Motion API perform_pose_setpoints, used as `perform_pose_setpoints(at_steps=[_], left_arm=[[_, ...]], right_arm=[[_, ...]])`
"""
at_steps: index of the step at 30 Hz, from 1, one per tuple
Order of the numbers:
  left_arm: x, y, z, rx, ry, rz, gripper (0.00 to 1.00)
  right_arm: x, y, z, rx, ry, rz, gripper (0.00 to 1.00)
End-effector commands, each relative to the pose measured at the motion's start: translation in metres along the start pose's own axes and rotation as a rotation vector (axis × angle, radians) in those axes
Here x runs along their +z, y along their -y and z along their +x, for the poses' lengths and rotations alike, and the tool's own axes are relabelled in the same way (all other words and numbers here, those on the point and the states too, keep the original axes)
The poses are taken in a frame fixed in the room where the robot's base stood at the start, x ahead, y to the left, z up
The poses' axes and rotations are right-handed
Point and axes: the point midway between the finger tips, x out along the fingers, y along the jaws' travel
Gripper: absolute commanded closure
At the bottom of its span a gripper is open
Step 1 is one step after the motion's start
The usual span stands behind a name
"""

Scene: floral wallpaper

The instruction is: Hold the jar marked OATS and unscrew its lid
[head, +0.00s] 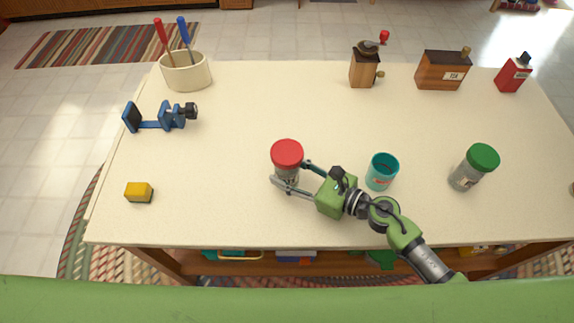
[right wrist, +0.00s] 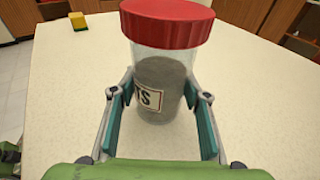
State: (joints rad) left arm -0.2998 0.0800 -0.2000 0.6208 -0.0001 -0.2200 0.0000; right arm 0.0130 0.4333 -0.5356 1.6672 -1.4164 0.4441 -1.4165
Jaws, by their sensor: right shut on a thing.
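The jar (head: 287,172) is clear with a grey filling and a red lid (head: 287,152), and stands upright near the front middle of the table. In the right wrist view the jar (right wrist: 160,75) shows part of its label (right wrist: 149,99), ending in "TS"; the rest of the label is hidden. The red lid (right wrist: 168,22) sits on its top. My right gripper (head: 289,177) is shut on the jar's body, one finger on each side, below the lid.
A teal cup (head: 382,171) stands close to my right arm, with a green-lidded jar (head: 475,166) further right. A yellow sponge (head: 139,192), blue clamp (head: 160,117) and utensil crock (head: 186,72) are at left. A grinder (head: 363,68), tea box (head: 443,70) and red tin (head: 513,74) stand behind.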

Motion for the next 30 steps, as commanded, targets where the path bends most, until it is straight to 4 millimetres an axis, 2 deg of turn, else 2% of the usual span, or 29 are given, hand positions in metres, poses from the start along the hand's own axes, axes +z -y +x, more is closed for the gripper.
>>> perform_pose_setpoints(at_steps=[7, 8, 12, 20, 25, 30], left_arm=[[0.0, 0.0, 0.0, 0.0, 0.0, 0.0, 0.6], [0.0, 0.0, 0.0, 0.0, 0.0, 0.0, 0.6], [0.0, 0.0, 0.0, 0.0, 0.0, 0.0, 0.6], [0.0, 0.0, 0.0, 0.0, 0.0, 0.0, 0.6], [0.0, 0.0, 0.0, 0.0, 0.0, 0.0, 0.6], [0.0, 0.0, 0.0, 0.0, 0.0, 0.0, 0.6]], right_arm=[[0.0, 0.0, 0.0, 0.0, 0.0, 0.0, 0.78], [0.0, 0.0, 0.0, 0.0, 0.0, 0.0, 0.6], [0.0, 0.0, 0.0, 0.0, 0.0, 0.0, 0.94], [0.004, 0.001, -0.003, 0.015, 0.0, -0.005, 0.94], [0.028, -0.001, -0.019, 0.115, 0.0, -0.032, 0.94], [0.067, -0.006, -0.045, 0.294, 0.0, -0.07, 0.94]])
